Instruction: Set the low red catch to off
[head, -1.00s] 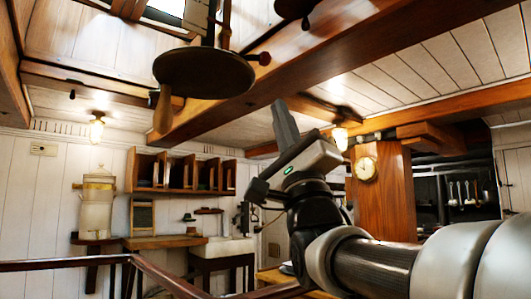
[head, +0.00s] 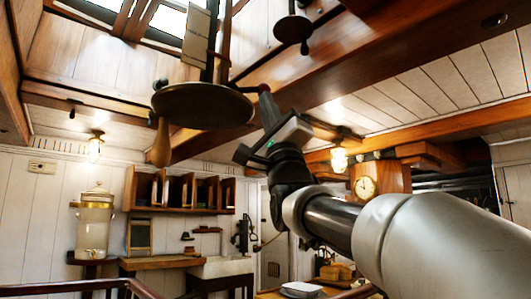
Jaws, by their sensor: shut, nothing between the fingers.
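My gripper (head: 267,104) is shut and empty, pointing up. Its fingertips overlap the knob's right end in the head view; I cannot tell whether they touch it. The fingers partly hide the knob.
A smaller dark disc with a knob (head: 292,30) hangs higher to the right. A thick wooden beam (head: 350,60) runs close above my arm. A wall lamp (head: 338,158) and a clock (head: 365,188) are behind my arm. Shelves (head: 180,190) line the far wall.

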